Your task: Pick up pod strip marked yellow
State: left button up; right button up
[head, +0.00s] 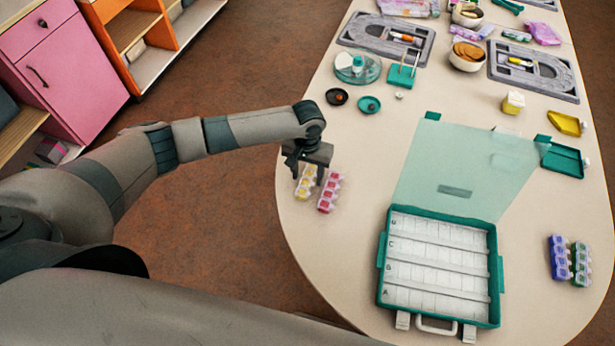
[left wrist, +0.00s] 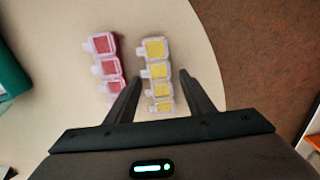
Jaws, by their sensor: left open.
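The yellow pod strip (head: 306,182) lies on the table near its left edge. It has several clear pods with yellow lids and also shows in the left wrist view (left wrist: 158,72). My left gripper (head: 307,172) is just above it and partly hides it in the head view. In the left wrist view the open fingers (left wrist: 160,90) stand on either side of the yellow strip. I cannot tell whether they touch it. The red pod strip (head: 330,191) lies close beside it, to the right in the head view. My right gripper is not in view.
An open teal case (head: 383,268) with white lettered rows stands right of the strips. Blue and green pod strips (head: 558,258) lie at the far right. Small dark and teal dishes (head: 369,105) stand behind the gripper. Table between the red strip and the case is clear.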

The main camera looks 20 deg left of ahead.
pick_arm(q)
jog(key=shift+f, duration=0.3)
jog(key=c, duration=1)
jog(key=shift+o, duration=0.2)
jog(key=shift+r, duration=0.15)
